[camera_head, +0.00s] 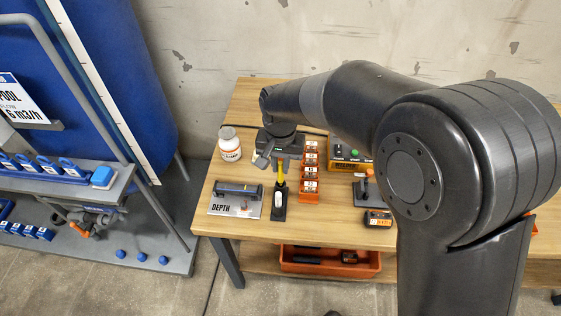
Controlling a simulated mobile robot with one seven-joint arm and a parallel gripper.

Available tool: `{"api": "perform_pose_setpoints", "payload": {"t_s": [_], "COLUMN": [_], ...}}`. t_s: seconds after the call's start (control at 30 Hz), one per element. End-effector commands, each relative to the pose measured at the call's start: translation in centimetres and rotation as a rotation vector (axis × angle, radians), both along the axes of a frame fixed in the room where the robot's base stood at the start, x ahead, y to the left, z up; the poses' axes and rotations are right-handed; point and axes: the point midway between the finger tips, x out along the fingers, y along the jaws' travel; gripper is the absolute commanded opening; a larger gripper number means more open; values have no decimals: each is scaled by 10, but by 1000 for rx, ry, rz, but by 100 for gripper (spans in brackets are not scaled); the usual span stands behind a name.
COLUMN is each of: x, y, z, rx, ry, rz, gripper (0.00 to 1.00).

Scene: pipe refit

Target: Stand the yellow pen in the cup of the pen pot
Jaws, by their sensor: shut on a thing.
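The yellow pen (280,176) is in the camera_head view, just below my gripper (277,159), over the wooden table. My gripper is shut on the pen's upper part and hides its top. The pen's lower end shows in front of, or at, a small black stand (279,211), which looks like the pen pot. I cannot tell from this view whether the pen's tip is inside the cup or above it.
A depth gauge stand (236,190) is left of the black stand, with a white bottle (229,143) behind it. A yellow box (349,150) and a black-orange device (377,218) are further right. The table's front edge is near.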

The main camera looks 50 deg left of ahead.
Motion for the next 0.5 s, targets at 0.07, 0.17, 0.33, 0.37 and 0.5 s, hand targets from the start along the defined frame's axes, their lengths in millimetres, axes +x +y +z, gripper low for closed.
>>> {"api": "perform_pose_setpoints", "payload": {"t_s": [0.07, 0.17, 0.33, 0.37, 0.5], "x": [0, 0, 0, 0, 0], "y": [0, 0, 0, 0, 0], "z": [0, 0, -1, -1, -6], "rx": [0, 0, 0, 0, -1], "ry": [0, 0, 0, 0, 0], "rz": [0, 0, 0, 0, 0], "gripper": [0, 0, 0, 0, 0]}}
